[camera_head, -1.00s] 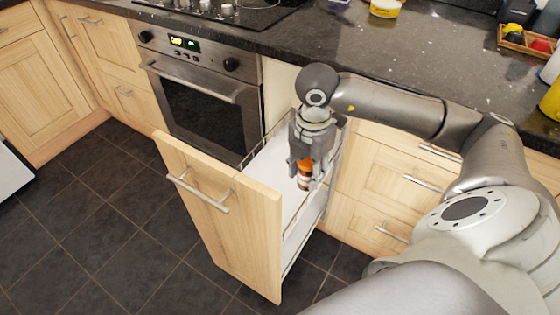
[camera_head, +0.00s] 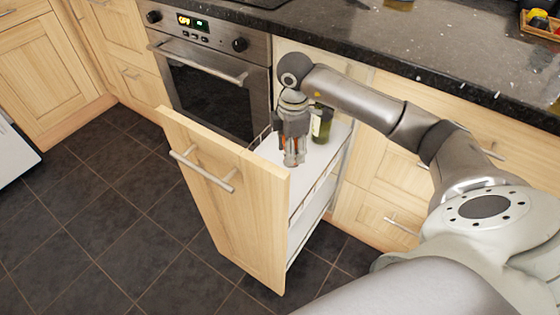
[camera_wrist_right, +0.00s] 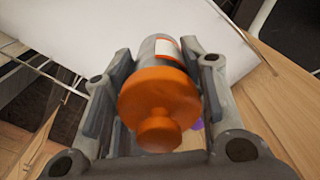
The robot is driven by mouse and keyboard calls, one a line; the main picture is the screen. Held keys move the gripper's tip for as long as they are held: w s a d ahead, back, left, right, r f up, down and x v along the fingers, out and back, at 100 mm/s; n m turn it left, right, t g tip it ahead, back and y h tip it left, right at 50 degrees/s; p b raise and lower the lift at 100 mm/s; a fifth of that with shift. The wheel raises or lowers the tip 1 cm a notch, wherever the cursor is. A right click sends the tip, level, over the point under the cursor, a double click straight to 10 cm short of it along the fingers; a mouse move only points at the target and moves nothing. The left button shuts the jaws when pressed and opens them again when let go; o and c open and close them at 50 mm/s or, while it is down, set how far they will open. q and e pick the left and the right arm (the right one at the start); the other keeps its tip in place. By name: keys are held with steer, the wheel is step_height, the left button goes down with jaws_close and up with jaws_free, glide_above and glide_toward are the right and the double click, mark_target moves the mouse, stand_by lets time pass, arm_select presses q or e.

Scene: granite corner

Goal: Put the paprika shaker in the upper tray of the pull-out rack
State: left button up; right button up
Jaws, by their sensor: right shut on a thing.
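The paprika shaker, with an orange cap and a pale label, is between the fingers of my right gripper (camera_head: 292,150). In the right wrist view the shaker (camera_wrist_right: 160,95) fills the middle, and the gripper is shut on it. In the head view most of the shaker is hidden by the fingers, with a little orange showing. The pull-out rack's wooden front (camera_head: 225,195) is drawn out from the cabinets. My right gripper is over the white upper tray (camera_head: 318,160). I cannot tell whether the shaker touches the tray. My left gripper is not in view.
A dark green bottle (camera_head: 321,122) stands in the upper tray just right of and behind my gripper. Wire rails edge the tray. The oven (camera_head: 210,85) is to the left, and the dark counter (camera_head: 400,50) is above and behind.

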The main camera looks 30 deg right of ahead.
steer(key=w+f, duration=0.2)
steer(key=f, duration=0.1)
steer(key=w+f+b, duration=0.1)
steer(key=w+f, duration=0.1)
steer(key=shift+a, duration=0.35)
step_height(320, 180, down, 3)
steer(key=shift+w+b, duration=0.15)
steer(key=shift+b, duration=0.2)
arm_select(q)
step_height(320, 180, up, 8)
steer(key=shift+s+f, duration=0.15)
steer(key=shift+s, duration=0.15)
arm_select(e)
steer(key=shift+f, duration=0.3)
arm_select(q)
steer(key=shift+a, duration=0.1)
arm_select(e)
steer(key=shift+f, duration=0.15)
steer(key=o, duration=1.2)
steer(key=shift+c, duration=0.2)
